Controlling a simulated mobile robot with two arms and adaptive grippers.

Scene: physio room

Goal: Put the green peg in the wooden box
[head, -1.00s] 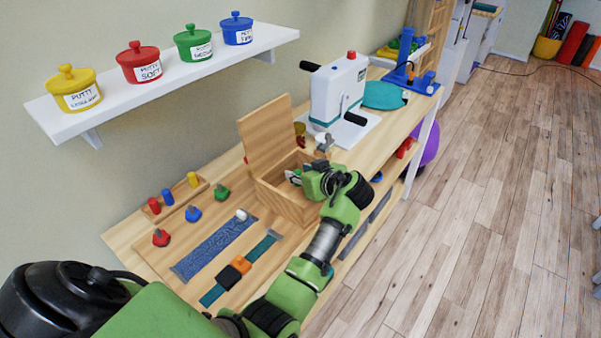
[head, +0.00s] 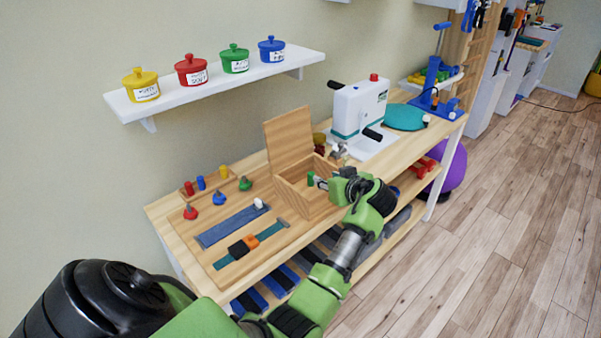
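The wooden box (head: 308,207) stands on the bench with its lid (head: 288,141) raised at the back left. A small green peg (head: 311,178) shows upright at the box opening. My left gripper (head: 319,182) reaches over the box from the right, its fingertips right beside the peg. Whether the fingers grip the peg or are apart from it is too small to tell. The peg's lower end is hard to make out. My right gripper is not in view.
A wooden rack (head: 211,186) holds red, blue and yellow pegs. Knobs and two strap boards lie left of the box. A white crank machine (head: 358,106) stands behind it. A shelf (head: 215,82) with putty pots hangs above. Open floor lies right.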

